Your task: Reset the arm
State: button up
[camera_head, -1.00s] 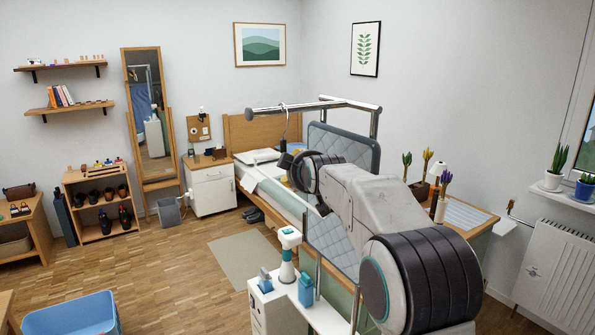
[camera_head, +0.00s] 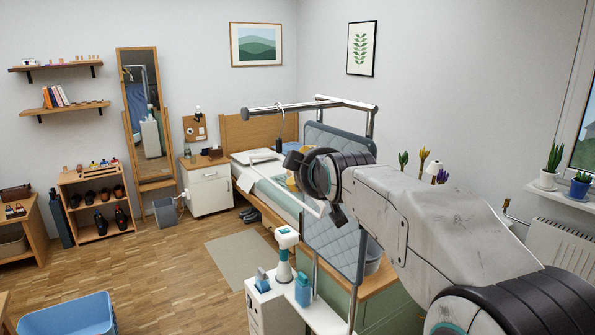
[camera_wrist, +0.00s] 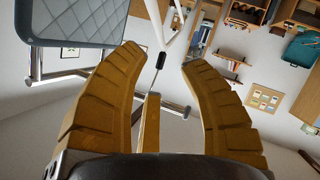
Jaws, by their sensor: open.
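The gripper's fingers are mostly hidden there by the wrist. A white bedside cabinet (camera_head: 210,192) stands to the left of the bed (camera_head: 262,125), apart from my arm.
A chrome overhead rail (camera_head: 300,110) and a grey-blue quilted panel (camera_head: 345,134) stand close to my arm. The rail (camera_wrist: 178,108) also crosses behind the fingers in the wrist view. A blue tub (camera_head: 70,318) lies lower left. The wooden floor on the left has free room.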

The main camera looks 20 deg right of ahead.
jog(key=s+f+m+g, duration=0.35)
jog(key=s+f, duration=0.35)
jog(key=f, duration=0.3)
jog(key=s+f+m+g, duration=0.2)
jog(key=s+f+g, duration=0.35)
jog(key=f, duration=0.35)
jog(key=s+f, duration=0.2)
jog(key=s, duration=0.9)
jog(key=s+a+f+g, duration=0.1)
jog(key=s+f, duration=0.2)
jog(key=s, duration=0.8)
jog(key=shift+s+m, duration=0.35)
